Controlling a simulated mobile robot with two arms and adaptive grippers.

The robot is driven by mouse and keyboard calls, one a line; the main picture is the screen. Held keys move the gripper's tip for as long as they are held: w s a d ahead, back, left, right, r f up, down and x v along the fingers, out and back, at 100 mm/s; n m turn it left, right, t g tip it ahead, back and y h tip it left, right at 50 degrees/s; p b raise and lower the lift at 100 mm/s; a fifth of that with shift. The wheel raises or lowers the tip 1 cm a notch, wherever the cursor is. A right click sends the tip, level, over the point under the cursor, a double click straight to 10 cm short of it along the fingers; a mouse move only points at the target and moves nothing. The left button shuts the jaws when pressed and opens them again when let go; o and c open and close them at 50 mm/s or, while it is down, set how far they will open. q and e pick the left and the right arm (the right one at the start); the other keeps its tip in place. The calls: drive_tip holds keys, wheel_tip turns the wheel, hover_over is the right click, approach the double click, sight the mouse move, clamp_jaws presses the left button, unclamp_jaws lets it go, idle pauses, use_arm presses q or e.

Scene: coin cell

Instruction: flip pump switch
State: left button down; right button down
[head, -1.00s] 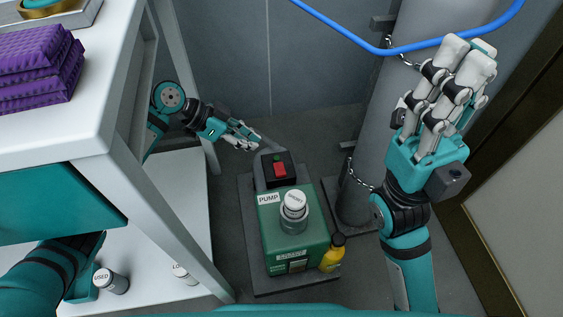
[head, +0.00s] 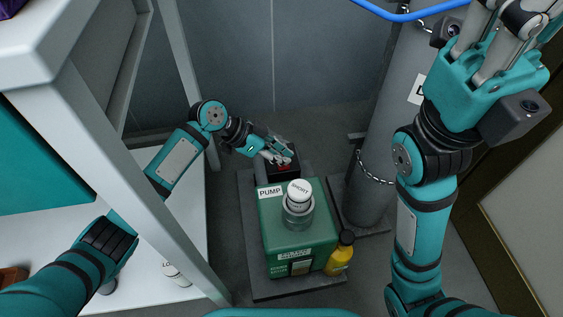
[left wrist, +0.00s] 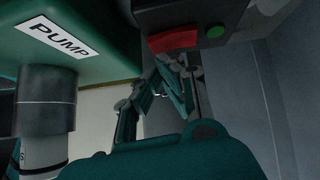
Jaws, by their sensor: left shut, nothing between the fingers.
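The green pump (head: 275,227) with its PUMP label stands on a dark base plate on the floor. Behind it is a black switch box (head: 292,166). In the left wrist view, the box's red rocker switch (left wrist: 173,41) and a green round button (left wrist: 215,31) show. My left gripper (head: 284,158) is shut and empty, at the switch box; it hides most of the switch in the head view. I cannot tell whether the fingers touch the switch. My right gripper (head: 510,20) is raised at the upper right, partly cut off by the frame.
A yellow bottle (head: 340,255) stands beside the pump. A grey gas cylinder (head: 380,150) with a chain is to the right. The white bench frame (head: 130,190) stands on the left, close to my left arm. A blue hose (head: 400,14) hangs at the top.

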use_arm(q)
drive_tip(key=shift+f, duration=0.2)
drive_tip(key=shift+s+f+p, duration=0.2)
drive_tip(key=shift+p, duration=0.3)
drive_tip(key=shift+w, duration=0.15)
drive_tip(key=shift+w+a+r, duration=0.1)
drive_tip(key=shift+w+r, duration=0.15)
drive_tip(key=shift+w, duration=0.4)
drive_tip(key=v, duration=1.2)
drive_tip(key=shift+s, duration=0.25)
drive_tip(key=shift+f, duration=0.1)
